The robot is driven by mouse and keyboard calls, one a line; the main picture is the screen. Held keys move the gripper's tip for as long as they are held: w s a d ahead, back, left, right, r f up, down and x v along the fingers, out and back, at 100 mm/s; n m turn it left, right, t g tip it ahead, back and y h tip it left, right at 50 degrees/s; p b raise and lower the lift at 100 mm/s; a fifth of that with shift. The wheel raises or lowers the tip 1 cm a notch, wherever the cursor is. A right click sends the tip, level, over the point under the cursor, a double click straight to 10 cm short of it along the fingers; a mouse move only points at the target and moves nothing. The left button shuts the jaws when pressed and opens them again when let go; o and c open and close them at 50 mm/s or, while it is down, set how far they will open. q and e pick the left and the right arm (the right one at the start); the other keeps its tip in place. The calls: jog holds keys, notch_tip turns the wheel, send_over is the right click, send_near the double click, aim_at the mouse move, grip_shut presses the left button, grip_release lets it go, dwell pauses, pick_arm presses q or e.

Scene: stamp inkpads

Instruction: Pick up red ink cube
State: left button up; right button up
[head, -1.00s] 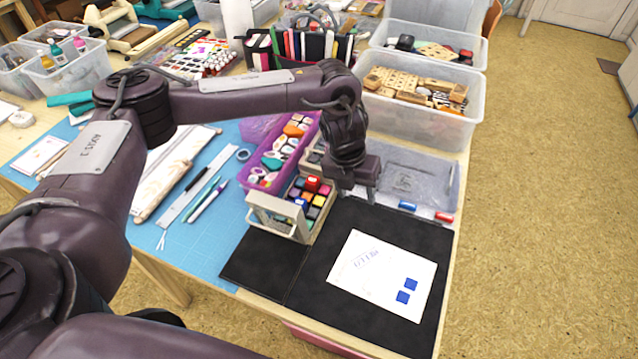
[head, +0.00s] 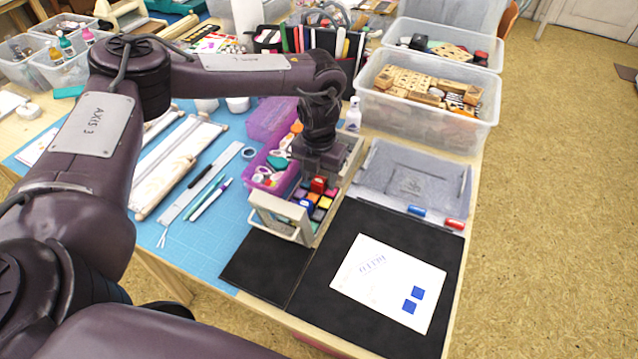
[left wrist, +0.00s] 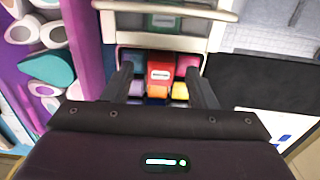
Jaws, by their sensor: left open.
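The red ink cube (head: 318,184) stands a little higher than the other coloured ink cubes in a beige wooden caddy (head: 283,212). In the left wrist view a red cube with a white label (left wrist: 160,66) shows between the fingers, with a pinkish-red cube (left wrist: 188,62) to its right. My left gripper (left wrist: 159,76) is open and points down over the cubes. In the head view the left gripper (head: 318,174) is just above the red cube. Whether the fingers touch any cube is unclear. My right gripper is not in view.
A purple bin (head: 263,168) of rounded pieces stands close left of the caddy. The caddy's handle frame stands at its front. A black mat (head: 335,310) holds a white card (head: 385,270) with blue marks. A clear lid (head: 400,182) and a wooden-block bin (head: 470,128) lie right and behind.

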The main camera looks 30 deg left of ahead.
pick_arm(q)
jog(key=shift+f, duration=0.15)
jog(key=c, duration=1.1)
jog(key=shift+o, duration=0.2)
jog(key=shift+r, duration=0.75)
notch_tip(320, 180, up, 7)
jog(key=shift+w+f, duration=0.1)
notch_tip(320, 180, up, 12)
jog(key=p, duration=0.3)
send_over(319, 180)
jog(key=shift+f, duration=0.1)
